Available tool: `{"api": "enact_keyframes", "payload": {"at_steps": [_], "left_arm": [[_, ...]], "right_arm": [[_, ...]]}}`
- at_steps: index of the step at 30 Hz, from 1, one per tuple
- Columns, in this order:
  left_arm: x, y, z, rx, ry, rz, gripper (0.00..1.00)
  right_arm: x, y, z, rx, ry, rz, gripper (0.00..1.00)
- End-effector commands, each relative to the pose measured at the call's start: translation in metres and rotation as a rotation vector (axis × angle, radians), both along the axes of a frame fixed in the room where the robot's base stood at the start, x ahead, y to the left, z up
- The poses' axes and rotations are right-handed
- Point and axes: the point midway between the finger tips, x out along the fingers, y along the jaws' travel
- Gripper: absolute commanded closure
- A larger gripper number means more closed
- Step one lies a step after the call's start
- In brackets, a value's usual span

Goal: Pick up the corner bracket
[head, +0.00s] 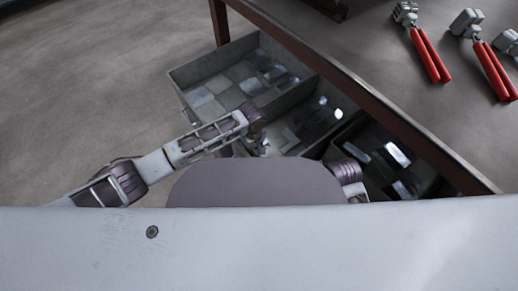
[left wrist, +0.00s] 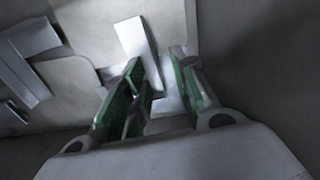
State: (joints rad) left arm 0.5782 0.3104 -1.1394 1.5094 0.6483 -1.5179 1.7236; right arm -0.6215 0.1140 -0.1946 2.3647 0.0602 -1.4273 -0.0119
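My left gripper (head: 258,148) reaches down into the middle open bin under the table edge. In the left wrist view its two green-lined fingers (left wrist: 158,85) stand apart, open. A pale, bright metal piece, seemingly the corner bracket (left wrist: 137,38), lies beyond the fingertips, and a bright metal part shows between the fingers. I cannot tell whether the fingers touch it. Other pale bent metal pieces (left wrist: 28,65) lie at the left of the wrist view. Part of my right arm shows at the right of my body, but its gripper is not visible.
The left bin (head: 190,76) holds several flat metal pieces. A dark bin (head: 412,160) at the right holds shiny parts. The table (head: 345,50) with its brown edge overhangs the bins. Several red-handled tools (head: 430,55) lie on it. Bare floor (head: 80,90) is at left.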

Motion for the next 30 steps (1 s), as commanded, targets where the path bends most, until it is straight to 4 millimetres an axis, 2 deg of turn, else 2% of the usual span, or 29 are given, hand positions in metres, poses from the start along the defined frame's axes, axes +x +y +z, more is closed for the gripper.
{"api": "enact_keyframes", "payload": {"at_steps": [8, 15, 30], "left_arm": [[0.0001, 0.0001, 0.0003, 0.0, 0.0, 0.0, 0.72], [0.0, 0.0, 0.0003, 0.0, 0.0, 0.0, 1.0], [0.0001, -0.0003, 0.0024, -0.001, -0.001, 0.0, 1.0]], "right_arm": [[0.0008, 0.0, -0.0015, 0.0, 0.001, 0.0, 0.6], [0.0011, 0.0, -0.0017, 0.0, 0.001, 0.0, 0.6], [0.0017, 0.0008, -0.0002, 0.002, 0.0, -0.003, 0.6]]}}
